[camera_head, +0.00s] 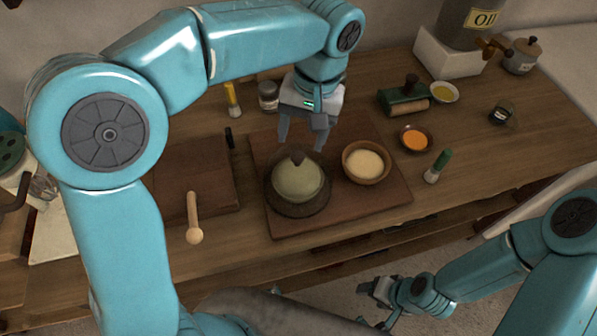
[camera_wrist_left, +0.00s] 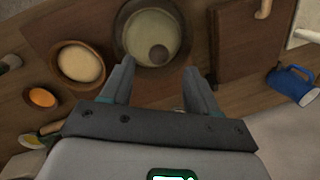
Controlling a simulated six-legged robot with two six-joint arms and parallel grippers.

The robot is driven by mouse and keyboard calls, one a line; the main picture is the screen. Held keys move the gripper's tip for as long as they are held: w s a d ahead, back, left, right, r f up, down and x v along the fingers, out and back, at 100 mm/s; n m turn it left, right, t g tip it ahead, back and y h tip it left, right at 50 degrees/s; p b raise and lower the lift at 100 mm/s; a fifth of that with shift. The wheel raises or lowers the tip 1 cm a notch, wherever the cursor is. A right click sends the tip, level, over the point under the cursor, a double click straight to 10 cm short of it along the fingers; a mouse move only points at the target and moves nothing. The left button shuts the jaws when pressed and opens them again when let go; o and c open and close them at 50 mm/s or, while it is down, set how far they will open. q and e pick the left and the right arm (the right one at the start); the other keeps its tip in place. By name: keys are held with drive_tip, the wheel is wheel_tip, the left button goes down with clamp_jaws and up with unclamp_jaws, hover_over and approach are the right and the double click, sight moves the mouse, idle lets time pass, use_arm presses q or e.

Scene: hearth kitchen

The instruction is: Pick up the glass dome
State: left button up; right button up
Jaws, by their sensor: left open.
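The glass dome (camera_head: 298,182) is rounded and pale greenish with a dark knob on top. It stands on a dark round base on a brown board (camera_head: 385,196). It also shows in the left wrist view (camera_wrist_left: 150,28), at the top, just beyond my fingertips. My left gripper (camera_head: 301,143) is open and empty, pointing down, behind and above the dome in the head view. Its spread fingers also show in the left wrist view (camera_wrist_left: 159,66). My right gripper (camera_head: 374,290) is low, in front of the counter; its jaws are too small to read.
A wooden bowl (camera_head: 367,176) of pale contents stands close right of the dome. A second board (camera_head: 187,170) with a wooden spoon (camera_head: 194,228) lies left. A small orange-filled bowl (camera_head: 415,140) and a green-handled brush (camera_head: 439,166) are farther right. A jar (camera_head: 268,96) stands behind.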

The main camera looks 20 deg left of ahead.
sight(299, 151)
use_arm(q)
drive_tip(key=f, duration=0.4)
drive_tip(key=shift+s+a+f, duration=0.15)
drive_tip(key=shift+a+f, duration=0.1)
drive_tip(key=shift+a, duration=0.1)
drive_tip(key=shift+s+f, duration=0.1)
drive_tip(key=shift+f, duration=0.45)
clamp_jaws()
